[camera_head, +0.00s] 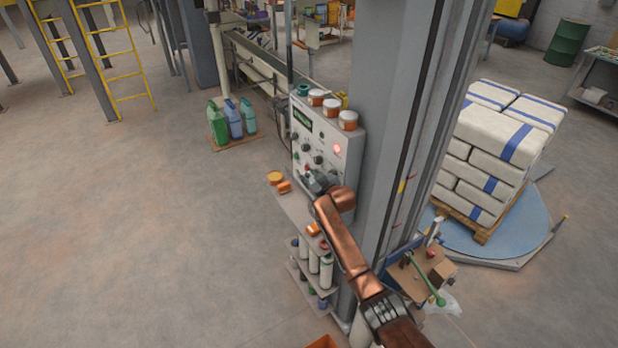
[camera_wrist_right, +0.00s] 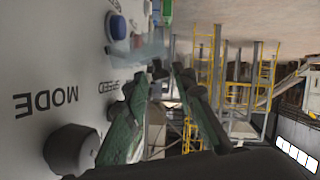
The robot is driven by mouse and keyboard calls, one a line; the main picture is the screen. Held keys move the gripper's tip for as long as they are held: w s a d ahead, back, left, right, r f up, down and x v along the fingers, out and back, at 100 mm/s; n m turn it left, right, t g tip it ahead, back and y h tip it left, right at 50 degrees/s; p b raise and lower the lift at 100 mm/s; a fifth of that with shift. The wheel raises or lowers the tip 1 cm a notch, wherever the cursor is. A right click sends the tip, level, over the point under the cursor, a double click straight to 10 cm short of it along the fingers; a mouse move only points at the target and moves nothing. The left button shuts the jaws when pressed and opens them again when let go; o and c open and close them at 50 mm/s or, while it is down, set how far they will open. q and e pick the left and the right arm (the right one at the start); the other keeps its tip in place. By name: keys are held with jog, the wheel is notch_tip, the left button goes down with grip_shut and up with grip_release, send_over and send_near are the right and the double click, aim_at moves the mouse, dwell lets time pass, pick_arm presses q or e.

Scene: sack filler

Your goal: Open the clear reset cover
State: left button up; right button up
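The grey control panel (camera_head: 343,165) is fixed to the column, with knobs, a small display and a lit red lamp. In the right wrist view, a blue button (camera_wrist_right: 116,25) sits on the panel face, with a clear cover (camera_wrist_right: 142,48) beside and partly over it. I cannot tell how far the cover is swung. My right gripper (camera_head: 314,183) is at the lower part of the panel. In the wrist view its green fingers (camera_wrist_right: 165,78) are apart, with no object visible between them, their tips just below the cover. Contact is unclear. My left gripper is not in view.
A black knob (camera_wrist_right: 72,150) marked MODE stands close beside the fingers. Orange-white jars (camera_head: 331,106) sit on the panel top. A shelf with bottles (camera_head: 313,262) is below. Stacked white sacks (camera_head: 490,150) stand right of the column. Floor at left is mostly clear.

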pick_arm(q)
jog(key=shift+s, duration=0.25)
pick_arm(e)
jog(key=shift+o, duration=0.7)
jog(key=shift+s+d+r, duration=0.2)
jog(key=shift+s+r, duration=0.05)
jog(key=shift+s, duration=0.3)
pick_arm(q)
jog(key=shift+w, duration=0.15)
pick_arm(e)
jog(key=v, duration=1)
jog(key=shift+s, duration=0.35)
jog(key=shift+d, duration=0.15)
